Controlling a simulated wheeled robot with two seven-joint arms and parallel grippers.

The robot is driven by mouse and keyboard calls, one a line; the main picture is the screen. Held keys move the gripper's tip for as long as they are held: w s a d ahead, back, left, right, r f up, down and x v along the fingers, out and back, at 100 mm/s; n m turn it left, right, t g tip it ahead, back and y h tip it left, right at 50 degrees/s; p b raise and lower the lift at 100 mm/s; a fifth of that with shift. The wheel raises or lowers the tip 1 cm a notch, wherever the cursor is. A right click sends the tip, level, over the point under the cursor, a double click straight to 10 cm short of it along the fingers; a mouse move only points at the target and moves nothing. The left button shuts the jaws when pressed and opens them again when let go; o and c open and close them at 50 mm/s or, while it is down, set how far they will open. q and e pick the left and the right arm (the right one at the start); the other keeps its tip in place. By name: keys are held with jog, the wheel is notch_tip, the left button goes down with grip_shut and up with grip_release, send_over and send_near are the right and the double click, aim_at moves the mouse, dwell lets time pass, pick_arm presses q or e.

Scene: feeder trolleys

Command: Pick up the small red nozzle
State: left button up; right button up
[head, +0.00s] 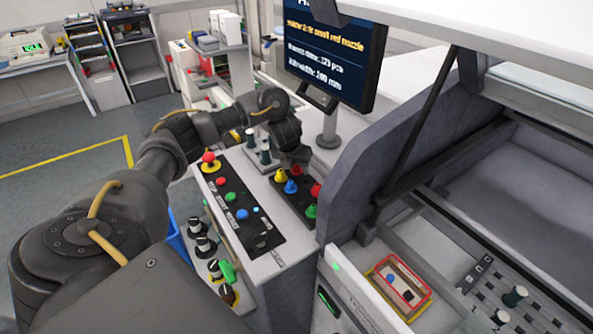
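Several coloured cone-shaped nozzles stand in a dark rack (283,196) on the grey console. Two red ones show: one (296,169) at the back of the rack, close under my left gripper, and one (315,190) at its right side. A yellow nozzle (281,175), a blue one (290,187) and a green one (310,211) stand with them. I cannot tell for sure which red one is the small one. My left gripper (298,160) is over the rack's back end, pointing down. Its fingertips are too dark and small to read. My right gripper is out of view.
A button panel (240,208) with a red mushroom button (209,157) lies left of the rack. A monitor (330,55) stands behind. A dark machine side wall (365,165) rises close on the right. A red-framed tray (399,283) lies inside the machine.

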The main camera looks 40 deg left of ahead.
aim_at(294, 172)
pick_arm(q)
jog(key=c, duration=0.7)
jog(key=shift+c, duration=0.3)
jog(key=shift+r, duration=0.15)
jog(key=shift+r, duration=0.25)
jog(key=r, duration=0.1)
jog(key=r+p, duration=0.1)
jog(key=r, duration=0.1)
jog(key=shift+s+r, duration=0.25)
jog(key=shift+r, duration=0.15)
jog(key=s+r+p, duration=0.4)
jog(key=s+r, duration=0.4)
jog(key=s, duration=0.5)
jog(key=shift+s+r, duration=0.2)
jog(key=shift+s, duration=0.1)
